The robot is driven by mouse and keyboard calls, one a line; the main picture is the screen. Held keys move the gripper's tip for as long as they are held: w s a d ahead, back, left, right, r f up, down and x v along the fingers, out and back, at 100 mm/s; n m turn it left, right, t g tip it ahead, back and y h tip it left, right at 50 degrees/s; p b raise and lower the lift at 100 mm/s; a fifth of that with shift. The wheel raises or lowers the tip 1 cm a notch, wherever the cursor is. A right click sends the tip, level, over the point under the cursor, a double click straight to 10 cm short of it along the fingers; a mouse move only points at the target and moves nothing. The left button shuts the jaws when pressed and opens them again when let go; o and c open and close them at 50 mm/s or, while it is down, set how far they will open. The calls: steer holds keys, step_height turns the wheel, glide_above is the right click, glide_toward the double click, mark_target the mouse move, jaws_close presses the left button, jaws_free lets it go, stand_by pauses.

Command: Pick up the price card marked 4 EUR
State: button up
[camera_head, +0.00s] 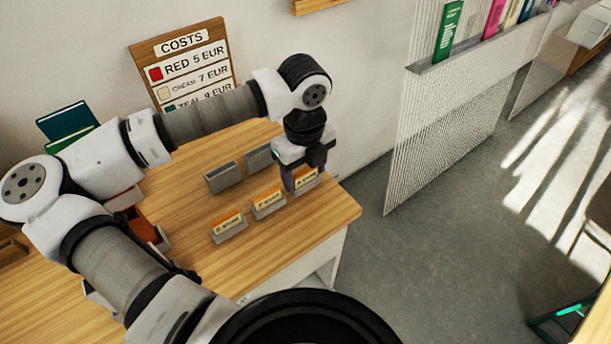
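Three small orange-and-white cards stand in grey holders in a slanting row near the table's front right: a left card (227,223), a middle card (268,198) and a right card (306,178). Their print is too small to read surely, and I cannot make out "4 EUR" on any of them. My gripper (290,186) points down at the right card, its fingers overlapping that card's left part in the picture. I cannot tell whether they touch it or how far apart they are.
Two grey holders (224,177) without visible cards stand behind the row on the wooden table (290,245). A "COSTS" board (188,50) listing red 5, cream 7 and teal 9 EUR stands at the back. My arm hides much of the table's left side.

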steer(key=c, duration=0.7)
steer(key=shift+o, duration=0.2)
